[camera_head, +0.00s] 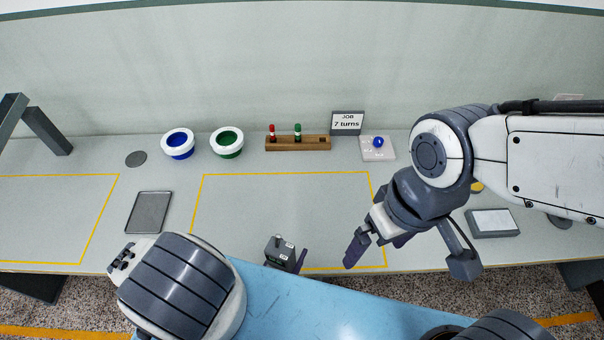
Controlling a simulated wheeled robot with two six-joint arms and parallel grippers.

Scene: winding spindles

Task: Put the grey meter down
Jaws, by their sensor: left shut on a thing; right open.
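The grey meter (279,250) is a small dark-grey box with a light label on top, at the front edge of the table, low in the middle of the view. My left gripper (288,262) is shut on it. One purple finger shows on the meter's right side; the rest of the gripper is mostly hidden. I cannot tell whether the meter touches the table. My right gripper (379,244) is open and empty to the right of the meter, over the front right corner of the middle yellow outline.
A grey tray (149,212) lies left of the middle yellow-outlined area (285,173), which is mostly clear. Behind stand a blue bowl (178,143), a green bowl (227,142), a wooden rack (298,144), a job sign (346,123) and a pale pad (378,154) with a blue ball.

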